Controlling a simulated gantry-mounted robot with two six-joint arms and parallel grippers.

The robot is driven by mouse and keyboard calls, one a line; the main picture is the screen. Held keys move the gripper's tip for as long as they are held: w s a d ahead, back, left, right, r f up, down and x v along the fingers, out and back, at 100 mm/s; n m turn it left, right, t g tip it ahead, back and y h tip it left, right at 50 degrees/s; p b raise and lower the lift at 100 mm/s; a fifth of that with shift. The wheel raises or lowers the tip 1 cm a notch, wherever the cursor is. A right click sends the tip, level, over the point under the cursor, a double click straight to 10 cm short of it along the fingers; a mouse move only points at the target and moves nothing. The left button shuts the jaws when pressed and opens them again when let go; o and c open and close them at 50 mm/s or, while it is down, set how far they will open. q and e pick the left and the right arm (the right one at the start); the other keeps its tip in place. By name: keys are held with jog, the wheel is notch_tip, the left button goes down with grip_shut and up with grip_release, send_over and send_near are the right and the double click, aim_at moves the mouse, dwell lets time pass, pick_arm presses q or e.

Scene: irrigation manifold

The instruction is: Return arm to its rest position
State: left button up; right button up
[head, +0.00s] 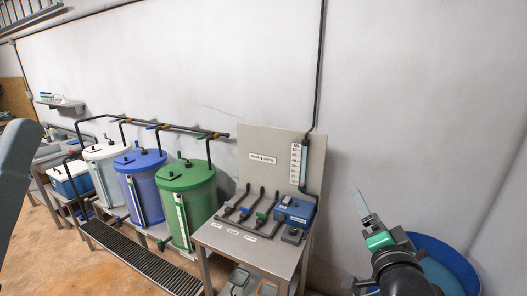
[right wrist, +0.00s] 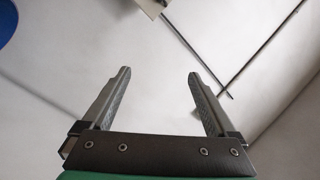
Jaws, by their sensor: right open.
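My right gripper (head: 364,205) is raised at the right of the head view, in front of the bare wall and beside the blue tub. In the right wrist view its two fingers (right wrist: 159,73) stand wide apart with nothing between them. The gripper is open and empty and touches nothing that I can see. My left gripper is not in view.
A dosing station bench (head: 222,238) with a backboard (head: 263,180) stands left of my right gripper. White (head: 107,172), blue (head: 141,185) and green (head: 186,200) tanks stand further left. A blue tub (head: 455,262) is behind my right arm. Bare wall surrounds the gripper.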

jog(key=s+a+r+n+t+y, duration=0.25)
jog(key=s+r+n+t, duration=0.3)
jog(key=s+r, duration=0.65)
jog(key=s+a+r+n+t+y, duration=0.2)
jog(key=s+a+r+n+t, duration=0.15)
jog(key=s+r+n, duration=0.6)
notch_tip(320, 180, up, 22)
jog(key=s+d+m+p, duration=0.1)
jog(key=s+m+p, duration=0.1)
jog(key=p, duration=1.8)
jog(key=shift+s+m, duration=0.15)
jog(key=shift+m, duration=0.15)
